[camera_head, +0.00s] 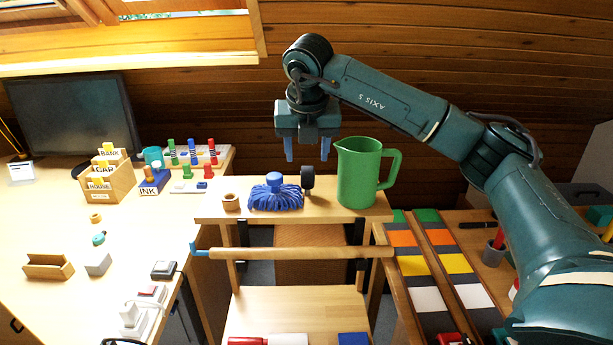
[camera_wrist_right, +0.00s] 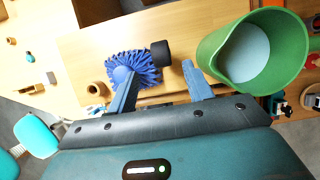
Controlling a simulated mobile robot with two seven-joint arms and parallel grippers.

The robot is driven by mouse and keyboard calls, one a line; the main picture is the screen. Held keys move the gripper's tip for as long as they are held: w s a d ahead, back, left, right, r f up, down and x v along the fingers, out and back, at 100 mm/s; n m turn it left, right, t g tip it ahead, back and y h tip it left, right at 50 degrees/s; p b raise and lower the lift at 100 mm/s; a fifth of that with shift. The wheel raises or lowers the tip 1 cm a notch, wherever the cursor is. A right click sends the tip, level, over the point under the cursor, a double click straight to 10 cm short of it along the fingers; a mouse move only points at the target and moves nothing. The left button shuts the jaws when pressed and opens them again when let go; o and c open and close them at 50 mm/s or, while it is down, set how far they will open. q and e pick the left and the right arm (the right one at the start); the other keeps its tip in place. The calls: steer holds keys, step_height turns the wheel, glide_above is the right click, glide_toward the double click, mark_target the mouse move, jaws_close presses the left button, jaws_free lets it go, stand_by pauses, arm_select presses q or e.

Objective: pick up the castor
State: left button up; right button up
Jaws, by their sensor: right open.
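The castor (camera_head: 308,178) is a small black wheel standing on the wooden shelf between a blue mop head and a green jug. In the right wrist view the castor (camera_wrist_right: 161,53) lies ahead of the fingertips, between them. My right gripper (camera_head: 306,155) is open and empty, pointing down above and a little behind the castor. In the right wrist view its two blue fingers (camera_wrist_right: 158,82) are spread apart, with nothing between the tips. I cannot see contact with the castor. My left gripper is not in view.
The blue mop head (camera_head: 275,195) sits close left of the castor, and the green jug (camera_head: 358,175) stands close right. A wooden ring (camera_head: 231,202) is at the shelf's left. A wooden rail (camera_head: 290,253) runs along the front, above a lower shelf (camera_head: 300,305).

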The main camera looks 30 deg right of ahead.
mark_target(307, 167)
steer(key=shift+d+p+x, duration=0.15)
steer(key=shift+p+x, duration=0.2)
steer(key=shift+x, duration=1.3)
steer(key=shift+d+p+x, duration=0.1)
steer(key=shift+p+x, duration=0.2)
steer(key=shift+x, duration=1.4)
steer(key=shift+w+r, duration=0.15)
steer(key=shift+r, duration=0.05)
steer(key=c, duration=1.1)
